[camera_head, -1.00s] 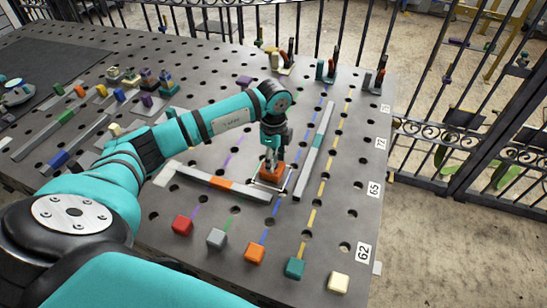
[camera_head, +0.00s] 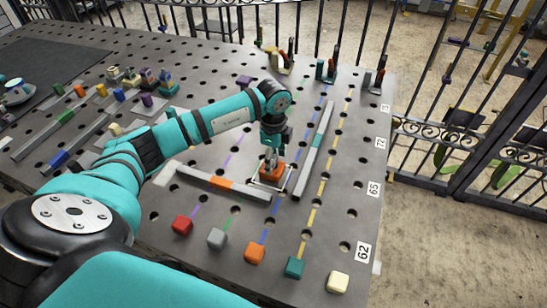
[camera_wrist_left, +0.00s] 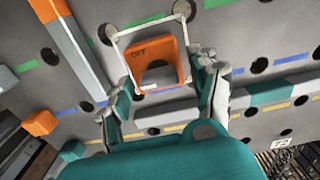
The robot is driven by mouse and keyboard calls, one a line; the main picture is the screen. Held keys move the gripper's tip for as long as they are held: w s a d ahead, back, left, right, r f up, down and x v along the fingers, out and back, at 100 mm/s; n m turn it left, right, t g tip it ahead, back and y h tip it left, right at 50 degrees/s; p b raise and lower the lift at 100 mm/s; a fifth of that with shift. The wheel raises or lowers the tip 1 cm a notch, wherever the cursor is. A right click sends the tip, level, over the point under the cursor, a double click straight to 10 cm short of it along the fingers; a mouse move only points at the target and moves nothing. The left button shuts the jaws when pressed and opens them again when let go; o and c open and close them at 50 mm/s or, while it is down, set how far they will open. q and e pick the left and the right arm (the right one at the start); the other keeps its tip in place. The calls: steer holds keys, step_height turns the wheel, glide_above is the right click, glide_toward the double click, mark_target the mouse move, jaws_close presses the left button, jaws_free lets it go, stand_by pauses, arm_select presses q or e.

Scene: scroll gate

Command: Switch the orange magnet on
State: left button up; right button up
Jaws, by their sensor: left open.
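The orange magnet (camera_head: 271,172) stands on the perforated metal table, inside a thin pale square frame. It also shows in the left wrist view (camera_wrist_left: 165,62), where its face carries the word "OFF" and has a dark rounded opening. My left gripper (camera_head: 270,155) points down right at the magnet. In the left wrist view its two fingers (camera_wrist_left: 162,105) are spread apart, one to each side of the magnet's lower part. I cannot tell whether they touch it. My right gripper is not in view.
A grey bar with an orange band (camera_head: 222,184) lies left of the magnet, and one with a teal band (camera_head: 315,150) lies right. Several coloured blocks, such as the orange block (camera_head: 254,253), line the front. Clamps (camera_head: 327,68) stand at the back edge.

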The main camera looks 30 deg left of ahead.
mark_target(274, 158)
arm_select(q)
step_height(274, 158, up, 12)
stand_by(0.6)
stand_by(0.4)
